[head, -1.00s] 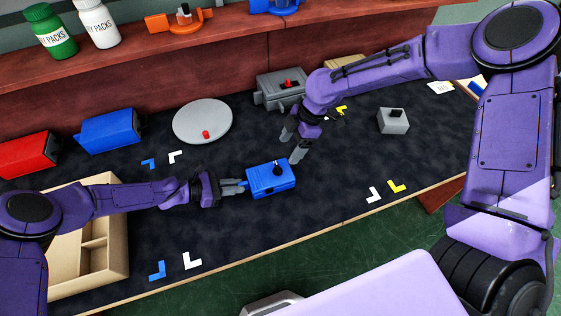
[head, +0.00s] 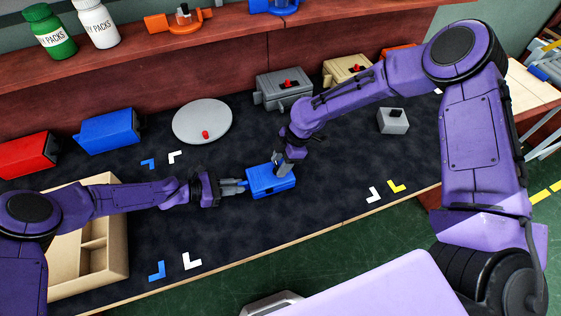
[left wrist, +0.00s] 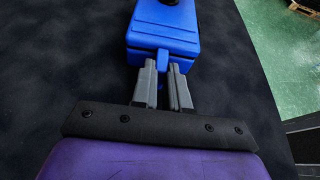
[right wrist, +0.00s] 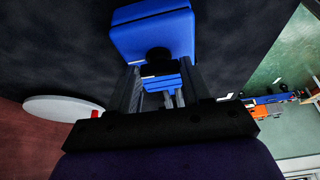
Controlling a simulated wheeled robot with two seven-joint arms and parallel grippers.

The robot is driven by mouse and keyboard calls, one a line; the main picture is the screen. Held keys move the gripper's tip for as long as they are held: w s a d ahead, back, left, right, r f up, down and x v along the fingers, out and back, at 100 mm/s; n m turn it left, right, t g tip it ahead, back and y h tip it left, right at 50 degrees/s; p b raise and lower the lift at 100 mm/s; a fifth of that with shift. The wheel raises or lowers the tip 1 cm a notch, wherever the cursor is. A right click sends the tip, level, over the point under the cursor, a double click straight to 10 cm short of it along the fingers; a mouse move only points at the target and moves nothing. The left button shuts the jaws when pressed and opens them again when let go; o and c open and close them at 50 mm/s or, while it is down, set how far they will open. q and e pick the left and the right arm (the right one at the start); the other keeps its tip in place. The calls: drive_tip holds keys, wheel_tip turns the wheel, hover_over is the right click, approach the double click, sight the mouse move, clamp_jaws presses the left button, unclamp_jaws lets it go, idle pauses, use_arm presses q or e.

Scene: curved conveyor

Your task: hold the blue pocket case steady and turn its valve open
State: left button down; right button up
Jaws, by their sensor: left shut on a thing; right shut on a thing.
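My right gripper (head: 279,168) points down at the case's top, shut on the black valve (right wrist: 158,57). In the head view its fingers hide the valve.
A grey disc (head: 202,121) with a red knob lies behind. A grey case (head: 283,90), a small grey box (head: 393,121), a blue case (head: 109,131) and a red case (head: 27,154) stand around. A divided tray (head: 118,240) is at left.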

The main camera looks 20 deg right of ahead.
drive_tip(key=shift+m, duration=0.3)
drive_tip(key=m, duration=0.1)
drive_tip(key=m+t, duration=0.1)
drive_tip(key=m, duration=0.1)
drive_tip(key=shift+s+m+t, duration=0.2)
drive_tip(key=shift+m+t, duration=0.1)
drive_tip(key=m, duration=0.2)
drive_tip(key=m+t+h, duration=0.1)
drive_tip(key=m, duration=0.1)
drive_tip(key=shift+s+a+m+t, duration=0.1)
drive_tip(key=shift+a+m+t, duration=0.1)
drive_tip(key=shift+m+t, duration=0.1)
drive_tip(key=m+h, duration=0.1)
drive_tip(key=m, duration=0.1)
drive_tip(key=m+t, duration=0.1)
drive_tip(key=m, duration=0.1)
drive_tip(key=shift+s+a+h, duration=0.1)
drive_tip(key=shift+a+h, duration=0.05)
drive_tip(key=shift+h, duration=0.25)
drive_tip(key=shift+a+m+h, duration=0.15)
drive_tip(key=shift+m+h, duration=0.65)
drive_tip(key=shift+m, duration=1.5)
drive_tip(key=o, duration=1.1)
drive_tip(key=shift+c, duration=0.2)
drive_tip(key=shift+r, duration=0.1)
